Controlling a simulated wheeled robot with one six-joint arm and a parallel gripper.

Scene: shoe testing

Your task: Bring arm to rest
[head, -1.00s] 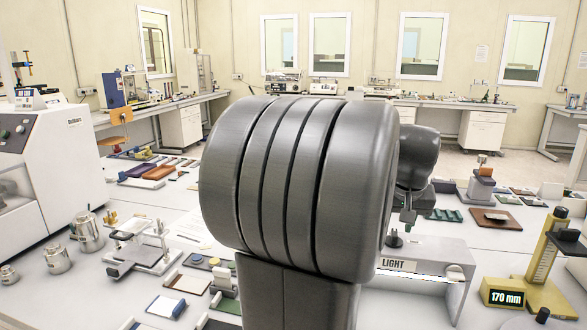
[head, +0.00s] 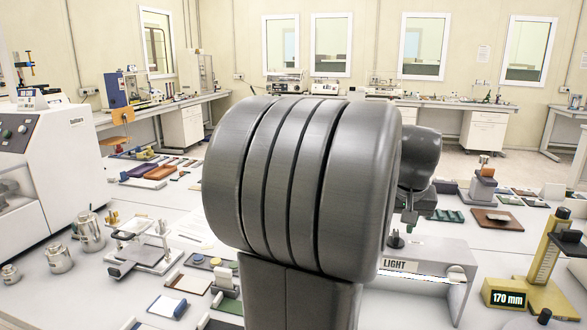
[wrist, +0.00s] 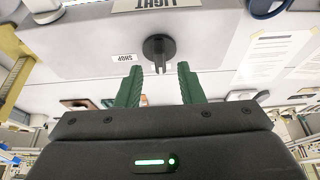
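My arm fills the middle of the head view with a large grey ribbed joint, and a darker link of mine shows behind it on the right. Beyond the fingertips is a black round knob or stand (wrist: 159,48) on the grey box labelled LIGHT (wrist: 210,25). The same box (head: 440,262) stands right of my arm in the head view, with the black piece (head: 394,241) on top.
A yellow gauge reading 170 mm (head: 540,262) stands at the right. A small metal stand (head: 142,248) and metal canisters (head: 91,231) are at the left. Small trays and sample blocks crowd the table around my arm. A large white machine (head: 50,175) stands far left.

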